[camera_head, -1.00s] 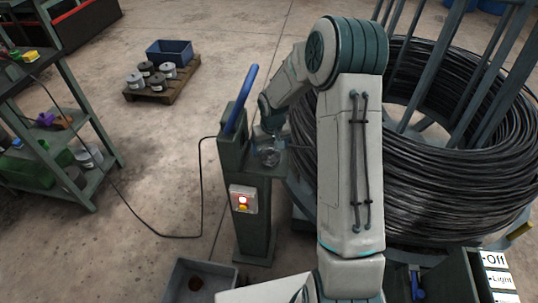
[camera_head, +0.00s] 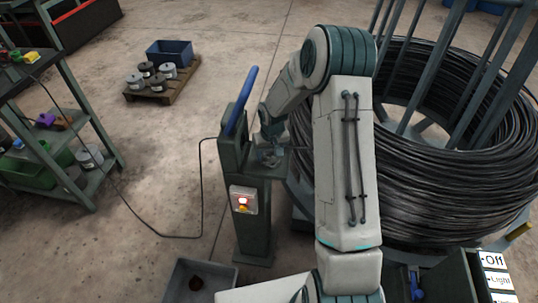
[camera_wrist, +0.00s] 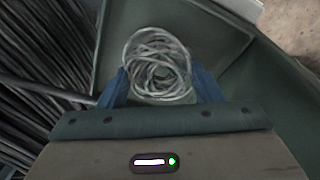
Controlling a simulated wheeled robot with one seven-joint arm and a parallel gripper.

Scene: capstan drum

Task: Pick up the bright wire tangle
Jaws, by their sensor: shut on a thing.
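The bright wire tangle (camera_wrist: 157,62) is a pale silvery coil of loops. It shows between the two blue fingers of my gripper (camera_wrist: 160,88) in the wrist view, and the fingers are shut on it. A dark green surface lies behind and around it. In the head view the tangle (camera_head: 268,158) is small and partly hidden, at the top of the green post machine. I cannot tell whether it still touches the surface beneath.
The green post (camera_head: 255,215) has a blue lever (camera_head: 240,100) and a lit red button box (camera_head: 243,200). A large black wire coil (camera_head: 440,190) stands at right. A grey bin (camera_head: 200,282) is at the bottom. A shelf (camera_head: 60,140) stands at left, with open floor between.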

